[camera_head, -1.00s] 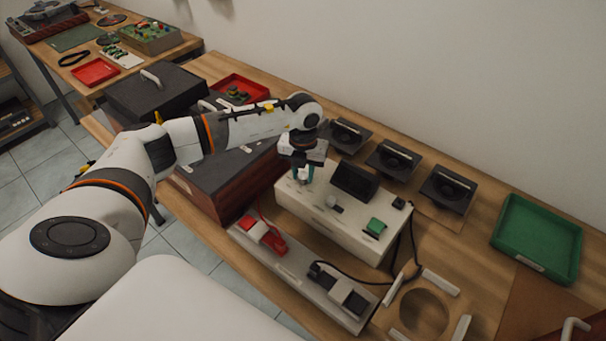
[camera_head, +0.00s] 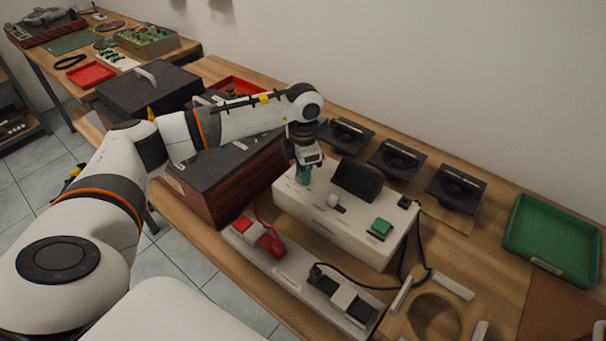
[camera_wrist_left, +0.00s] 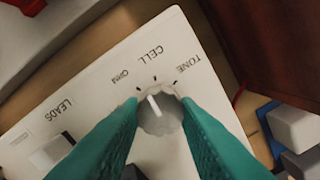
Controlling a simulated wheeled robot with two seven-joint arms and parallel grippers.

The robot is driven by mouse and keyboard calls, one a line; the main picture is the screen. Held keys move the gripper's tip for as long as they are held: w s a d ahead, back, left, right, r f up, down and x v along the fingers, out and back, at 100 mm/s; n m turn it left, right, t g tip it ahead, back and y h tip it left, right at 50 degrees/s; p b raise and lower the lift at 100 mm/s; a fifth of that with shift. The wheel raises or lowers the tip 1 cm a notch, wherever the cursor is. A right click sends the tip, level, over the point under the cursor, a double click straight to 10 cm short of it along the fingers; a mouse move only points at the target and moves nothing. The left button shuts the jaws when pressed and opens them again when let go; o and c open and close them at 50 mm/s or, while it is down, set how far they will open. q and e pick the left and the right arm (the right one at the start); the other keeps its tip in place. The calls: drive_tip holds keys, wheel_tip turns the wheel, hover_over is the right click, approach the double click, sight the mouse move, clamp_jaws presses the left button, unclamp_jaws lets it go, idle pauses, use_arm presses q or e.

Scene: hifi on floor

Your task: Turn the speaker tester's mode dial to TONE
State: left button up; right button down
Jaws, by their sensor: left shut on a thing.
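The speaker tester (camera_head: 330,222) is a cream box on the bench with a dark screen (camera_head: 357,181) and a green button (camera_head: 380,228). My left gripper (camera_head: 303,176) points down at its left end. In the left wrist view its teal fingers (camera_wrist_left: 160,122) are shut on the grey mode dial (camera_wrist_left: 158,114), one on each side. The dial's white line points up and slightly left, between the OHM and CELL marks. The TONE label (camera_wrist_left: 187,63) is to the right of CELL. The fingers cover the dial's sides. My right gripper is not in view.
A pale strip (camera_head: 290,270) with red and black clamps lies in front of the tester. Black speakers (camera_head: 395,163) stand behind it. A dark case (camera_head: 235,178) is close on the left. A green tray (camera_head: 553,243) and a ring fixture (camera_head: 405,300) are at the right.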

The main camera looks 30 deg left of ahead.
use_arm(q)
drive_tip(key=m+b, duration=0.3)
drive_tip(key=m, duration=0.3)
drive_tip(key=m+b, duration=0.1)
drive_tip(key=m, duration=0.2)
drive_tip(key=shift+m, duration=0.4)
drive_tip(key=shift+r+m+b, duration=0.1)
drive_tip(key=shift+m+b, duration=0.55)
drive_tip(key=shift+m, duration=0.55)
drive_tip(key=o, duration=1)
drive_tip(key=shift+s, duration=0.1)
wheel_tip(320, 180, up, 12)
